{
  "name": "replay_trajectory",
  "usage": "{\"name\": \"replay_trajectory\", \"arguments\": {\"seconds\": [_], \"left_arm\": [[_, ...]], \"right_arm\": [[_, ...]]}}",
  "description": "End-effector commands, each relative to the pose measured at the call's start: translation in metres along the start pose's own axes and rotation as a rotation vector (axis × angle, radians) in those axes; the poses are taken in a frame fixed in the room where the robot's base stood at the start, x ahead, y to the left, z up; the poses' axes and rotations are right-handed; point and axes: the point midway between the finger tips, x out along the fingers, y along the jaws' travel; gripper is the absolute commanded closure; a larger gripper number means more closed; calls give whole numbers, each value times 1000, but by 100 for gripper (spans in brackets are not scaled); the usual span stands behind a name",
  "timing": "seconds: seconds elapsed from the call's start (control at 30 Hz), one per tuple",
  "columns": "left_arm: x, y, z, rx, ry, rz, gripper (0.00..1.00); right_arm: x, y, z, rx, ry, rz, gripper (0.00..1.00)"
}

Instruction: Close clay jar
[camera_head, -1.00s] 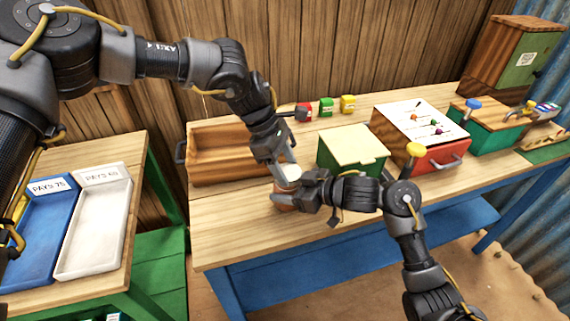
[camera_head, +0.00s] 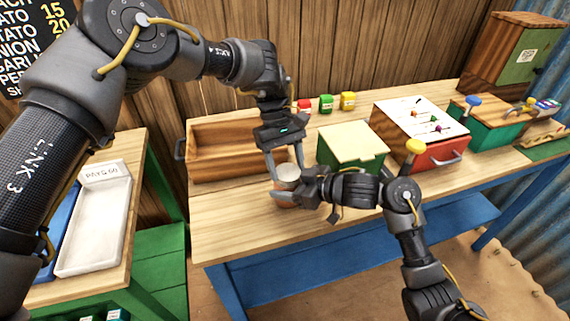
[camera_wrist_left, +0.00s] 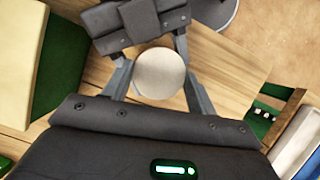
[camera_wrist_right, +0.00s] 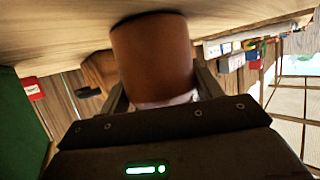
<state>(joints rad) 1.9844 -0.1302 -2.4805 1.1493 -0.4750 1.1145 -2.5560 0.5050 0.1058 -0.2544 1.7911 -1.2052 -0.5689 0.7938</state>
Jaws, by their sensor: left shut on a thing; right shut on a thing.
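The brown clay jar (camera_head: 283,199) stands upright on the wooden bench, partly hidden behind my right gripper. Its body fills the middle of the right wrist view (camera_wrist_right: 152,50). A pale round lid (camera_head: 287,174) is at the jar's mouth; from above it is a cream disc (camera_wrist_left: 159,73) hiding the mouth. A pale band (camera_wrist_right: 165,100) shows at the jar's mouth end in the right wrist view. My left gripper (camera_head: 285,172) points down from above, shut on the lid. My right gripper (camera_head: 302,193) comes from the right, shut on the jar's body. I cannot tell whether the lid is fully seated.
A green box with a cream top (camera_head: 352,142) stands close right of the jar. An open wooden box (camera_head: 218,172) lies behind left. Small red, green and yellow packs (camera_head: 326,103) stand at the back. The front bench edge is near the jar.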

Motion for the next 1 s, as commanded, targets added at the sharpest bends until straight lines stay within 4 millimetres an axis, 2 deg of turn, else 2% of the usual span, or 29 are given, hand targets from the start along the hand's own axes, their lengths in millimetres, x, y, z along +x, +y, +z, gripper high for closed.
{"name": "replay_trajectory", "arguments": {"seconds": [0.1, 0.37, 0.4, 0.57, 0.83, 1.0], "left_arm": [[-1, 1, 0, 88, 1, -39, 64], [-1, 0, 0, 95, -2, -41, 64], [-1, 0, 0, 95, -2, -41, 40], [-1, 0, 0, 94, -2, -40, 21], [-2, 1, 1, 94, -2, -39, 21], [-16, 1, 7, 96, 0, -38, 21]], "right_arm": [[0, -1, 0, -1, 0, -2, 99], [0, -1, 0, -1, 0, -2, 99], [0, -1, 0, -1, 0, -2, 99], [0, -1, 0, -1, 0, -2, 99], [0, 0, 0, 0, -1, -1, 99], [0, 0, 0, 0, -1, -1, 99]]}}
